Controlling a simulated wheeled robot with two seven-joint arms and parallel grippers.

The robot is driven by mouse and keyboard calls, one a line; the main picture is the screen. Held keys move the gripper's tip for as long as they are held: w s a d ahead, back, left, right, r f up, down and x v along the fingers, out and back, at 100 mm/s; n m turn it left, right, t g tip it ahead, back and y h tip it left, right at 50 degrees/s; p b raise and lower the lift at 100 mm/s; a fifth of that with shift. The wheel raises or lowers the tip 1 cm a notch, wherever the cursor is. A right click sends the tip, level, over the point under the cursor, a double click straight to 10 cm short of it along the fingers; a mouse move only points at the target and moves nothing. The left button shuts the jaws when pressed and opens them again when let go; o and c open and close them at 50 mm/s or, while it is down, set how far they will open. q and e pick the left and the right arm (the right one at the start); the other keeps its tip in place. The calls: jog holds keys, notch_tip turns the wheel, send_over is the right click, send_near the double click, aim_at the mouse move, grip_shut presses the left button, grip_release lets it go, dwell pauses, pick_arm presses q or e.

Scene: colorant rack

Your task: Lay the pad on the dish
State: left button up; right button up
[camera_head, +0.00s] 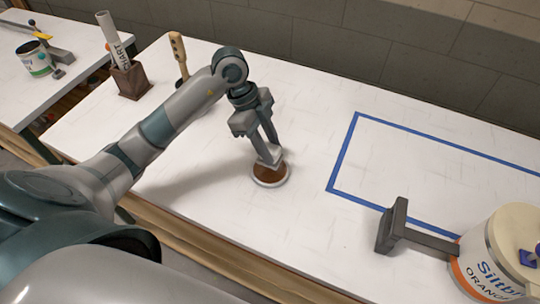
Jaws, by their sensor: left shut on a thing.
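My left gripper (267,150) reaches down over the white table, its fingers close together at a small round dish (271,185) with a pale rim. A brown round surface (268,174) fills the inside of the dish. The gripper is shut on the pad, which is mostly hidden by the fingertips; I cannot tell the pad's outline from the fingers or from the brown surface, nor whether it touches the dish. My right gripper is not in view.
A blue tape rectangle (345,150) marks bare table at the right. A grey block with a bar (393,226) lies near a large labelled bucket (495,262). A brown holder (130,82) with a rolled chart and a wooden-handled tool (178,52) stand at the back left.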

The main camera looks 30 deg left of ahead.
pick_arm(q)
jog(key=shift+f, duration=0.15)
notch_tip(320, 180, down, 3)
jog(key=shift+r+p, duration=0.15)
jog(key=shift+p, duration=0.5)
jog(key=shift+f, duration=0.5)
jog(key=shift+f, duration=0.15)
jog(key=o, duration=1)
